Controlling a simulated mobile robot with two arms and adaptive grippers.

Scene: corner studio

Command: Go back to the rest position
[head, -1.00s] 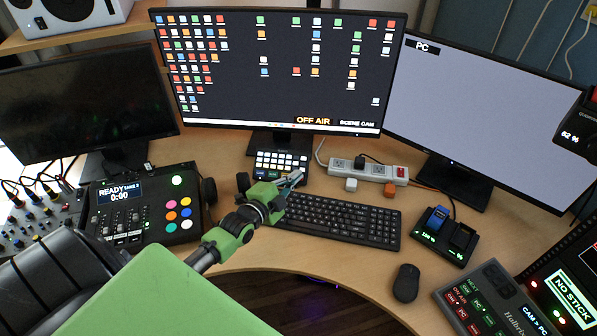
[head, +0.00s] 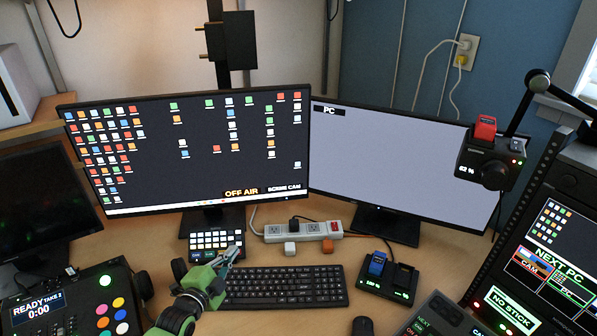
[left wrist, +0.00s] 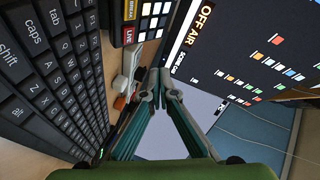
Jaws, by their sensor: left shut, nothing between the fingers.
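My left gripper (head: 231,254) is shut and empty. In the head view it is over the desk between the left end of the keyboard (head: 285,287) and the small button pad (head: 215,242). In the left wrist view its fingertips (left wrist: 158,75) meet in front of the screens, with the keyboard (left wrist: 52,75) at the left. My right gripper is not in view.
A power strip (head: 302,231) and a dock with a blue battery (head: 377,264) lie right of the gripper. The monitor (head: 190,150) stands behind it. A console with coloured buttons (head: 72,305) is at the left.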

